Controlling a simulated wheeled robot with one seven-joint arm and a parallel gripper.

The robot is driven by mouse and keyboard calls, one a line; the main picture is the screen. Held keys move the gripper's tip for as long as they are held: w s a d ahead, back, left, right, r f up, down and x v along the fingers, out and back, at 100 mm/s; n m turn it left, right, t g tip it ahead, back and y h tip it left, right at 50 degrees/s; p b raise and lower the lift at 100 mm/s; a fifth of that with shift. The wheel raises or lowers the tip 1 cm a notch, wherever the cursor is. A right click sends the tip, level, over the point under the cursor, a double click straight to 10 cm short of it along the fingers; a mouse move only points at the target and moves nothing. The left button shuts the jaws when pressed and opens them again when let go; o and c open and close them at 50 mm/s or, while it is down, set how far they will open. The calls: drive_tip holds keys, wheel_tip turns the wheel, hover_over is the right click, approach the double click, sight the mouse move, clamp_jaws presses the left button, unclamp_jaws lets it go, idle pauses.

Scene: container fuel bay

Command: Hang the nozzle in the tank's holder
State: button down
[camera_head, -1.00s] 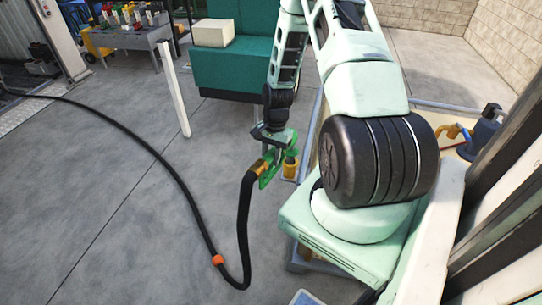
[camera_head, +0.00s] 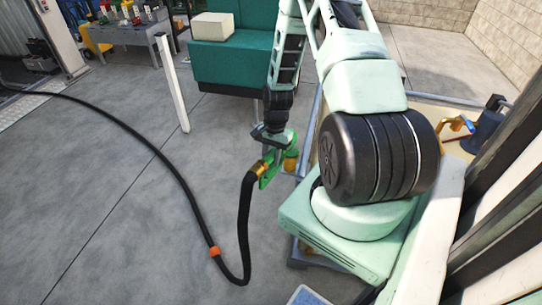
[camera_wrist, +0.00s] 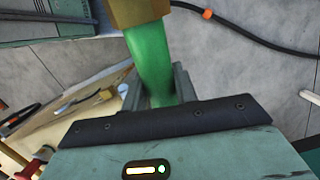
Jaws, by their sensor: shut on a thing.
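The green nozzle (camera_head: 270,172) hangs in my gripper (camera_head: 273,150), with a brass collar and a black hose (camera_head: 243,225) running down from it to the floor. In the wrist view the green nozzle (camera_wrist: 150,62) passes between the grey fingers of my gripper (camera_wrist: 160,90), which is shut on it. The brass collar (camera_wrist: 137,12) shows at the top of that view. I cannot make out the tank's holder for certain in either view.
A teal cabinet (camera_head: 232,68) with a pale box (camera_head: 212,26) on it stands behind the gripper. A white post (camera_head: 172,85) stands left of it. An orange ring (camera_head: 215,251) marks the hose. A bench (camera_head: 135,32) stands at the back left. The grey floor at left is mostly clear.

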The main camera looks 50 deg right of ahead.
drive_tip(key=shift+f, duration=0.1)
drive_tip(key=c, duration=1)
unclamp_jaws()
drive_tip(key=b+v, duration=0.3)
drive_tip(key=v, duration=1.4)
drive_tip(key=shift+r, duration=0.25)
drive_tip(key=a+r+n+h+b, duration=0.15)
drive_tip(key=a+n, duration=0.45)
drive_tip(key=a, duration=0.8)
drive_tip(key=a+r+n, duration=0.3)
drive_tip(key=a+n, duration=0.3)
drive_tip(key=a, duration=0.7)
drive_tip(key=s+a+n, duration=0.3)
drive_tip(key=s+a, duration=0.1)
drive_tip(key=a, duration=0.1)
drive_tip(key=s+a+r+n+b, duration=0.1)
drive_tip(key=s+a+n, duration=0.3)
drive_tip(key=s, duration=0.1)
drive_tip(key=s+a+n, duration=0.4)
drive_tip(key=s+a, duration=0.1)
drive_tip(key=shift+s+a+r, duration=0.1)
drive_tip(key=shift+a+r, duration=0.2)
drive_tip(key=shift+r, duration=0.05)
